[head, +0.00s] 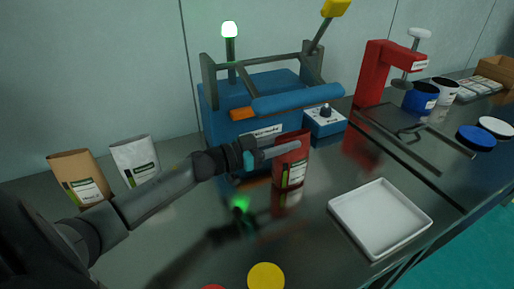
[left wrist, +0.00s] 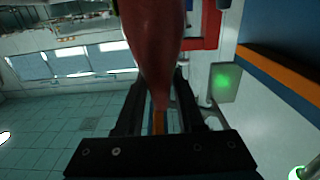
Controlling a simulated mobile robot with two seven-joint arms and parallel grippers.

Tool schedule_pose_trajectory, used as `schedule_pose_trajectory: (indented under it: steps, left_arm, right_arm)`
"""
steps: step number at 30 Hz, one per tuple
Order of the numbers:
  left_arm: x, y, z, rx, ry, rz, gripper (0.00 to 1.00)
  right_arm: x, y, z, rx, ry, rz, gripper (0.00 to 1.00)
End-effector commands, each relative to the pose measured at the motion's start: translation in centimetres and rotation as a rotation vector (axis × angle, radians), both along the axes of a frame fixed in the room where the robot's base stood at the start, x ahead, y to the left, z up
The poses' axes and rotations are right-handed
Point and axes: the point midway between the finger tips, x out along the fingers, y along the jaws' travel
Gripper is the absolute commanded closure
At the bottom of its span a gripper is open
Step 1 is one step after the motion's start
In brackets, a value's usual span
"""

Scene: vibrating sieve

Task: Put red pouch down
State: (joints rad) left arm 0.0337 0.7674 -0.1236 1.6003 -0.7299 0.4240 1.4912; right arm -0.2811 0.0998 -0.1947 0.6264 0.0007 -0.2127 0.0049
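The red pouch (head: 291,172) is upright beside the blue sieve machine, with its label facing front. Its bottom is at or very close to the dark, shiny table top; I cannot tell if it touches. My left gripper (head: 282,149) reaches in from the left and is shut on the pouch's upper part. In the left wrist view, the red pouch (left wrist: 153,40) narrows between the two black fingers of the left gripper (left wrist: 158,105). My right gripper is not in view.
The blue sieve machine (head: 222,113) and its control box (head: 325,122) stand behind the pouch. A white tray (head: 380,216) lies to the right. Brown (head: 79,178) and white (head: 135,160) pouches stand at left. A yellow disc (head: 266,276) lies in front. A red press (head: 374,75) stands back right.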

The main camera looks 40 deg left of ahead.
Motion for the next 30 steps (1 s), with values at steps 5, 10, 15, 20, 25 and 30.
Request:
schedule_pose_trajectory:
  steps: [5, 10, 15, 20, 25, 30]
  left_arm:
    - [-2.3, 1.3, -0.1, 0.001, 0.004, 0.001, 0.63]
    - [-4.3, 2.5, -0.1, 0.001, 0.004, 0.000, 0.63]
    - [-6.3, 3.7, 0.1, 0.001, 0.002, 0.000, 0.63]
    - [-7.7, 4.5, 0.0, -0.001, 0.003, 0.000, 0.63]
    - [-8.5, 5.0, 0.0, 0.001, 0.000, 0.000, 0.63]
    - [-8.6, 5.1, 0.1, 0.000, -0.001, 0.000, 0.63]
  right_arm:
    - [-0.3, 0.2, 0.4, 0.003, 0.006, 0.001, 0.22]
    - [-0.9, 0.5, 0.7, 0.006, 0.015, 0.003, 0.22]
    - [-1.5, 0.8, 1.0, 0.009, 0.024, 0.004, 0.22]
    - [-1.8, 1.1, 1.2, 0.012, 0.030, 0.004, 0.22]
    - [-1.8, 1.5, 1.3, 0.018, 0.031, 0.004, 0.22]
    - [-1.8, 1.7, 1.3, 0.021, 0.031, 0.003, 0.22]
